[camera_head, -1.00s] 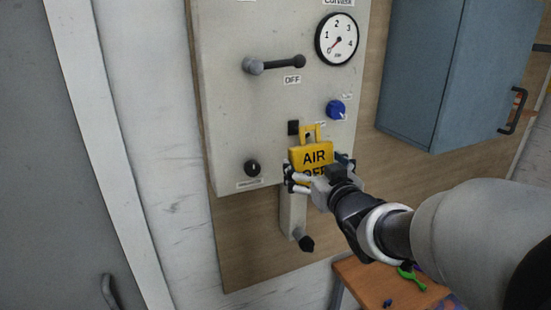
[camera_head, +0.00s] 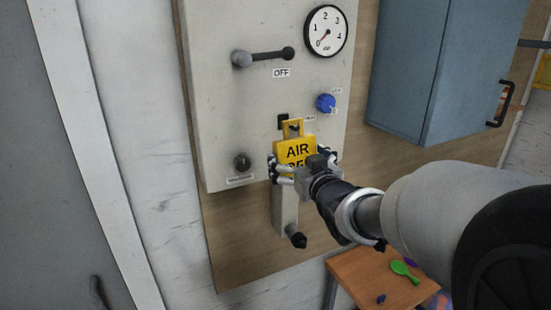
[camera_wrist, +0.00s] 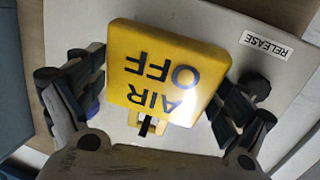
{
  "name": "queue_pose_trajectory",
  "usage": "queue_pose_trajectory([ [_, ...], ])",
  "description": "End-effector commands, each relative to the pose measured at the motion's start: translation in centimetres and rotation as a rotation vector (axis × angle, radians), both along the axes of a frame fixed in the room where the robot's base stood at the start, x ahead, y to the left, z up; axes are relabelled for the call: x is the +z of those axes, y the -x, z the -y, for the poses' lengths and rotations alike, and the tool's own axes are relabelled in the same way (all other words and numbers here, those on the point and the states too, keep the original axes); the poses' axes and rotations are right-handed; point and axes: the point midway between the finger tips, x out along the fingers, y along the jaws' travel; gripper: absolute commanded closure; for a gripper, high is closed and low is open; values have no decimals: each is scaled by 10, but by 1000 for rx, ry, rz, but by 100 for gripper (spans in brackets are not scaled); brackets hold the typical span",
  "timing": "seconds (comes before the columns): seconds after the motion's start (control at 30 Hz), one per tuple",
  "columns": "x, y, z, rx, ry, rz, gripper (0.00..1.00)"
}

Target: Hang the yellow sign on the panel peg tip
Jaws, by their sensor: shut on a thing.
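The yellow sign (camera_head: 296,149) reads "AIR OFF" and has a square loop (camera_head: 292,129) on top. My gripper (camera_head: 304,166) is shut on the sign, with a finger at each side, in front of the grey panel (camera_head: 225,110). In the wrist view the sign (camera_wrist: 165,70) appears upside down between my gripper's fingers (camera_wrist: 155,100). A black peg (camera_wrist: 147,126) shows at the loop in that view. In the head view a black square part (camera_head: 282,120) shows just left of the loop. I cannot tell whether the loop is around the peg tip or only in front of it.
The panel carries a gauge (camera_head: 326,31), a lever (camera_head: 262,56), a blue knob (camera_head: 326,103) and a black knob (camera_head: 242,161). A blue cabinet (camera_head: 425,70) hangs at right. A wooden table (camera_head: 360,275) with a green item (camera_head: 404,271) stands below.

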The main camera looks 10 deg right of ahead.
Motion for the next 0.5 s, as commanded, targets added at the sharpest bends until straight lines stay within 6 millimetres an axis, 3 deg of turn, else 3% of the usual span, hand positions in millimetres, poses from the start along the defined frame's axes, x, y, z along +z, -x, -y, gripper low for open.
queue_pose_trajectory([
  [0.37,1,0,0,0,0,1,35],
  [0.4,1,0,0,0,0,1,6],
  [0.5,1,0,0,0,0,1,0],
])
